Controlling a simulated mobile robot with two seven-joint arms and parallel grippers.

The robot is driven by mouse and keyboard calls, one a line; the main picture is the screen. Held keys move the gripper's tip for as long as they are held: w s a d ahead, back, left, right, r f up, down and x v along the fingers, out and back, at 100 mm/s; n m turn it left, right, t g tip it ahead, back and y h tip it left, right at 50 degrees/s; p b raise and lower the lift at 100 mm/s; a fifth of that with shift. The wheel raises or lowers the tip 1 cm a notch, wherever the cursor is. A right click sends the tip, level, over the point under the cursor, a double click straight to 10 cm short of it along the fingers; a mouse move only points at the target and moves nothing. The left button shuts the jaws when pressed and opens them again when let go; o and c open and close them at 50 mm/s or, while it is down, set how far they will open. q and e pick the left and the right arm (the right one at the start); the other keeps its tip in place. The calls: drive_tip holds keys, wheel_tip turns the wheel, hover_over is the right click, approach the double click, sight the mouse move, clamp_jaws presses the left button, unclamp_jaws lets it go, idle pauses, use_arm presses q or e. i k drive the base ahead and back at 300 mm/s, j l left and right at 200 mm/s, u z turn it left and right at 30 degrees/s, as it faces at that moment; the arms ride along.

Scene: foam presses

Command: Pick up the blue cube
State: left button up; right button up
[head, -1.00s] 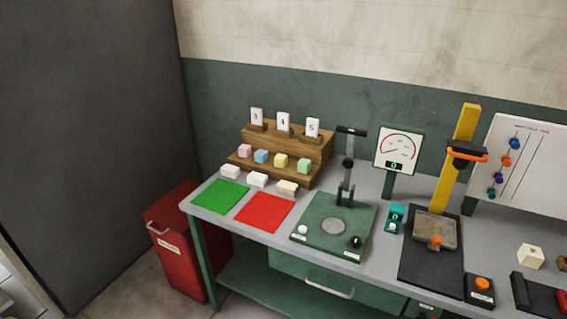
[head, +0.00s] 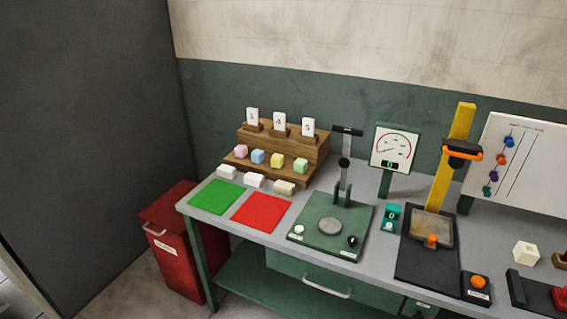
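The blue cube (head: 258,156) sits on the lower step of a wooden stepped rack (head: 312,158) at the back left of the workbench. It stands between a pink cube (head: 241,151) on its left and a yellow cube (head: 277,160) on its right. A green cube (head: 300,165) is at the right end of the same row. Neither of my grippers shows in the head view.
Several pale blocks (head: 254,180) lie before the rack, behind a green mat (head: 217,196) and a red mat (head: 262,212). A green lever press (head: 330,227), a dial gauge (head: 392,148) and a yellow-column press (head: 450,150) stand to the right. A red bin (head: 178,245) is left of the bench.

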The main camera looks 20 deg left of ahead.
sight(257, 156)
drive_tip(key=i+j+u, duration=0.15)
drive_tip(key=j, duration=0.25)
drive_tip(key=i+j+u, duration=0.1)
drive_tip(key=j, duration=0.3)
drive_tip(key=i+j+u, duration=0.15)
drive_tip(key=j, duration=0.25)
drive_tip(key=i+j+u, duration=0.15)
drive_tip(key=i+j, duration=0.1)
drive_tip(key=j, duration=0.1)
